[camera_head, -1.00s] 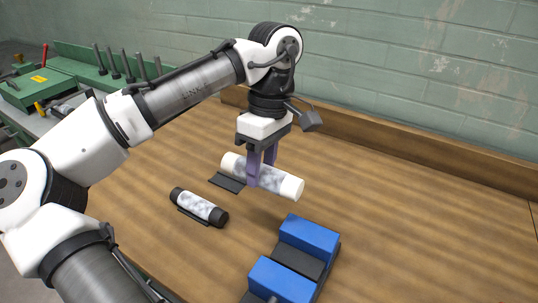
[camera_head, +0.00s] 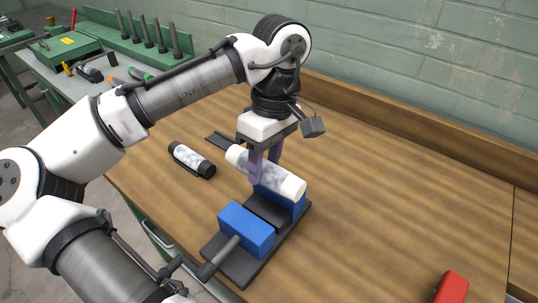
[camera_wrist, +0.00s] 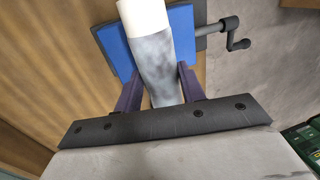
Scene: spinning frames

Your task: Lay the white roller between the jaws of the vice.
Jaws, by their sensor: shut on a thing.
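My gripper (camera_head: 265,164) is shut on the white roller (camera_head: 288,183), a white cylinder with a grey marbled band around its middle. The roller is held near the vice's far jaw and hides part of it in the head view. The vice (camera_head: 262,240) has two blue jaws, a dark base and a handle at its near end. The gap between the jaws looks empty. In the wrist view the roller (camera_wrist: 158,65) lies between my fingers, with a blue jaw (camera_wrist: 184,30) behind it. I cannot tell whether roller and jaw touch.
A second roller with black ends (camera_head: 192,160) lies on the wooden table left of the vice. A dark flat rest (camera_head: 219,142) is behind it. A red object (camera_head: 451,288) is at the front right. A green tool rack (camera_head: 140,35) stands at the back left.

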